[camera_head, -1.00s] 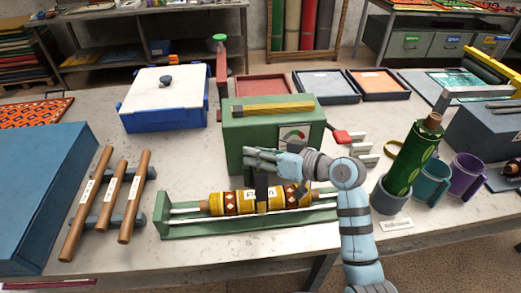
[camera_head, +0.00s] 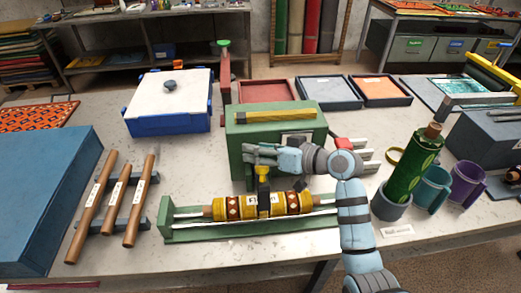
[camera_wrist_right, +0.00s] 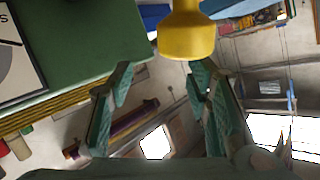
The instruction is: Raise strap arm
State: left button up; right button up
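The strap arm (camera_head: 264,186) is a dark strap across the patterned roll (camera_head: 234,207) with a yellow knob (camera_head: 263,172) standing up at its top. The roll lies in a green cradle (camera_head: 185,234) at the front. My right gripper (camera_head: 250,154) is just above and behind the knob, pointing left, in front of the green box. In the right wrist view its two teal fingers (camera_wrist_right: 162,85) are spread apart and empty. The yellow knob shows there too (camera_wrist_right: 187,32), at the top, ahead of the gap and not gripped. My left gripper is not in view.
The green box (camera_head: 238,128) with a yellow brush on top stands close behind my right gripper. A green bottle (camera_head: 408,165) in a grey cup and two mugs stand to the right. Wooden rods (camera_head: 113,200) lie on a rack at left.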

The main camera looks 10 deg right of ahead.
jog(key=shift+d, duration=0.1)
jog(key=v, duration=1.2)
